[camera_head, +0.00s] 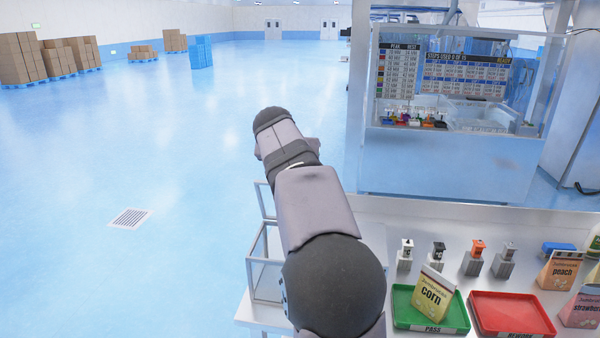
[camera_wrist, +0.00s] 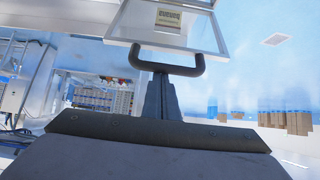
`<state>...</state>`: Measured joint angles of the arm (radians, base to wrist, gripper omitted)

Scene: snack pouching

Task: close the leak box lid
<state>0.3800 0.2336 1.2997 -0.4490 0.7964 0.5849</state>
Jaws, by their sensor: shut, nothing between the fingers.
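The leak box (camera_head: 262,268) is a clear box with a pale frame at the left end of the bench in the head view, largely hidden behind my arm. A pale frame part (camera_head: 263,200) stands above its back edge. In the wrist view a clear, white-framed panel (camera_wrist: 122,24), which looks like the lid, carries a dark U-shaped handle (camera_wrist: 166,70). My gripper (camera_wrist: 160,82) is shut and empty, its tips at the handle's bar. I cannot tell if they touch it. My gripper is hidden in the head view. A banana pouch (camera_wrist: 182,20) shows through the panel.
A green tray (camera_head: 432,322) with a corn pouch (camera_head: 433,294) and a red tray (camera_head: 510,315) lie right of my arm. Several small stamp-like blocks (camera_head: 473,260) stand behind them. Peach (camera_head: 560,270) and strawberry (camera_head: 583,308) pouches are at far right. Open floor lies left.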

